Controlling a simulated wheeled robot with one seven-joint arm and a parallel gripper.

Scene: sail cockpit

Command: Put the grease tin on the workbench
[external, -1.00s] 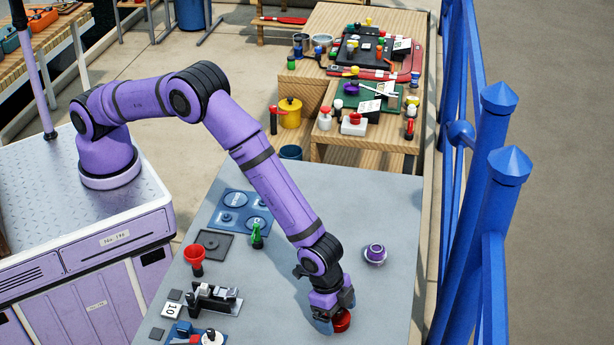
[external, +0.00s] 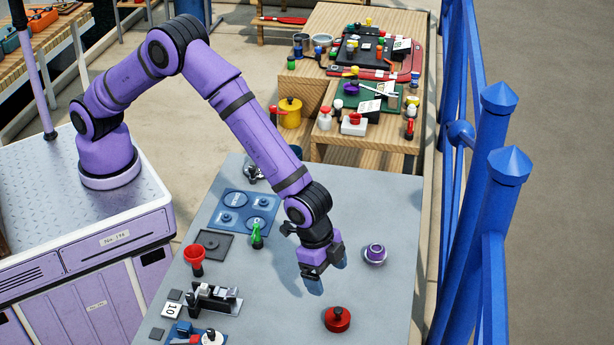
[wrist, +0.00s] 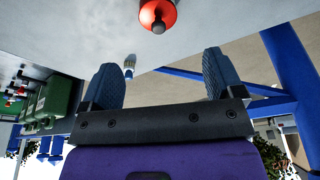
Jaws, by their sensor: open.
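A round red tin with a dark knob on top (external: 337,319), which I take to be the grease tin, sits upright on the grey workbench (external: 290,325) near its front right part. It also shows at the top of the wrist view (wrist: 158,14). My gripper (external: 325,276) is above the bench, behind and above the tin and clear of it. Its two blue fingers are spread in the wrist view (wrist: 161,78), with nothing held between them.
A purple cup-like piece (external: 375,252) stands right of my gripper. A green piece (external: 257,237), a red funnel-shaped piece (external: 195,258) and a blue panel (external: 240,211) are at the left. Blue railing (external: 490,210) runs beyond the right edge. The bench around the tin is clear.

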